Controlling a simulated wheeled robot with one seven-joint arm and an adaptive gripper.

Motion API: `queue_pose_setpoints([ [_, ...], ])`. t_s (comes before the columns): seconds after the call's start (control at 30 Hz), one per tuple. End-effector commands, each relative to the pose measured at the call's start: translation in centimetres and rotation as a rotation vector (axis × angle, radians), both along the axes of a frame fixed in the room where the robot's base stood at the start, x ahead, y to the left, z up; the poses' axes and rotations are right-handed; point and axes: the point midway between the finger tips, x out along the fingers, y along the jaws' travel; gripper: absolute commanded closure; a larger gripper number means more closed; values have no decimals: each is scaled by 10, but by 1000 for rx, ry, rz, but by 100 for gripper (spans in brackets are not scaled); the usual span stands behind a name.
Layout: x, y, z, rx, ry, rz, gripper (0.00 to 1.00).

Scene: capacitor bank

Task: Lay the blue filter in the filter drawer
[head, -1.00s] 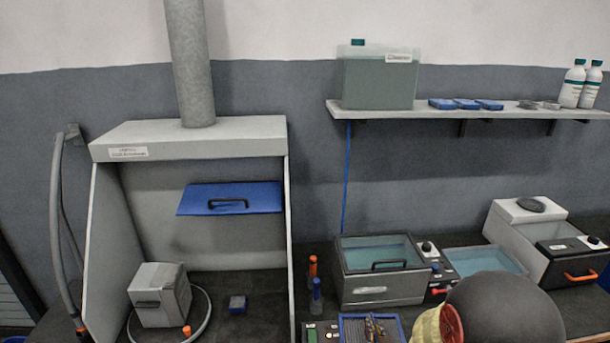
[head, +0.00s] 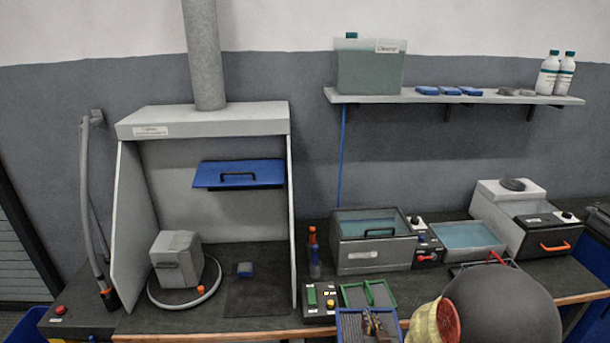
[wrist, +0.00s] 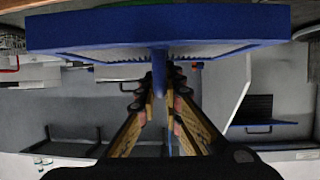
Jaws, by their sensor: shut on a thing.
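The blue filter (head: 352,325), a blue-framed panel with a grey pleated or meshed face, shows at the bottom of the head view. In the wrist view the blue filter (wrist: 160,28) spans the top, with a blue tab pointing down between the fingers. My gripper (wrist: 160,82) is shut on this tab. In the head view my gripper (head: 373,324) is in front of the filter and partly covers it. I cannot pick out the filter drawer for certain. A dark drawer-like front with an orange handle (head: 554,246) is on the white machine at the right and looks shut.
A hood (head: 205,122) with a blue handled panel (head: 238,174) stands at the left. A tank (head: 372,250), blue-watered tray (head: 473,234), button box (head: 319,305) and green-framed tray (head: 381,295) occupy the bench. A shelf (head: 450,97) is above. My arm hides the lower right.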

Motion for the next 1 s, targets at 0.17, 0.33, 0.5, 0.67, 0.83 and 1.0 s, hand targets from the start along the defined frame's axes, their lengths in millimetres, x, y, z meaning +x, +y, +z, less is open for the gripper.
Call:
queue_pose_setpoints([
  [0.17, -4, 0, -2, 0, 1, 0, 100],
  [0.33, -17, 0, -20, 0, 1, 0, 100],
  [0.5, -34, 0, -42, 0, 1, 0, 100],
  [0.67, -47, 0, -60, 0, 2, 0, 100],
  [0.83, -53, 0, -67, 0, -1, 0, 100],
  [1.0, -54, 0, -67, 0, 0, 0, 100],
])
